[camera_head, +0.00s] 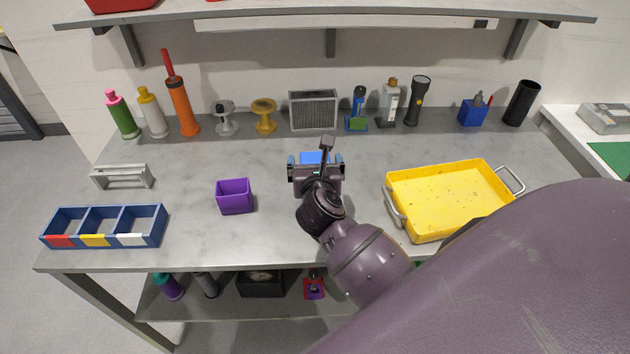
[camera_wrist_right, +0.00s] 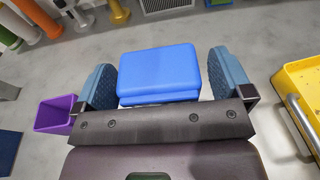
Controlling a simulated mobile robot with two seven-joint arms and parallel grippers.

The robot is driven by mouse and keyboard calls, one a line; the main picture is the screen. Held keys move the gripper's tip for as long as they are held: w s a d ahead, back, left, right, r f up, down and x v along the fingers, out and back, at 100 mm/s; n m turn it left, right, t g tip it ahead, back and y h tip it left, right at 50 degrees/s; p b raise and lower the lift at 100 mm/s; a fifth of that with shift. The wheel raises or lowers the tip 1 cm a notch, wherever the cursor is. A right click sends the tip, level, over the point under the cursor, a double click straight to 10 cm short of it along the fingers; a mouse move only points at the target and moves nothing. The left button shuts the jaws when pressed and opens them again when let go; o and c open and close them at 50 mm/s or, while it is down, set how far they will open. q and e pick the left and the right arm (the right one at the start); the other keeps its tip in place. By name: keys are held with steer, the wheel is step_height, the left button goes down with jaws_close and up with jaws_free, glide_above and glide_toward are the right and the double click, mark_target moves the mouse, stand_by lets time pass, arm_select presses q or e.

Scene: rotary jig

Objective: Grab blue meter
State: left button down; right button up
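A blue box-shaped thing with rounded edges, which fits the blue meter (camera_wrist_right: 158,72), lies on the grey table between the two fingers of my right gripper (camera_wrist_right: 165,82) in the right wrist view. A narrow gap shows between it and the right finger; the left finger is very close to it, and I cannot tell if they touch. In the head view the blue meter (camera_head: 314,157) shows just beyond my right gripper (camera_head: 316,162), partly hidden by it. The right gripper is open around it. My left gripper is not in view.
A purple bin (camera_head: 235,197) stands left of the right gripper, and a yellow tray (camera_head: 452,232) with handles to its right. A blue three-part bin (camera_head: 165,225) is at the front left. Bottles, a grey speaker-like box (camera_head: 313,110) and a flashlight (camera_head: 418,100) line the back.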

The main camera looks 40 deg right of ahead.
steer(key=c, duration=1.2)
steer(key=shift+c, duration=0.2)
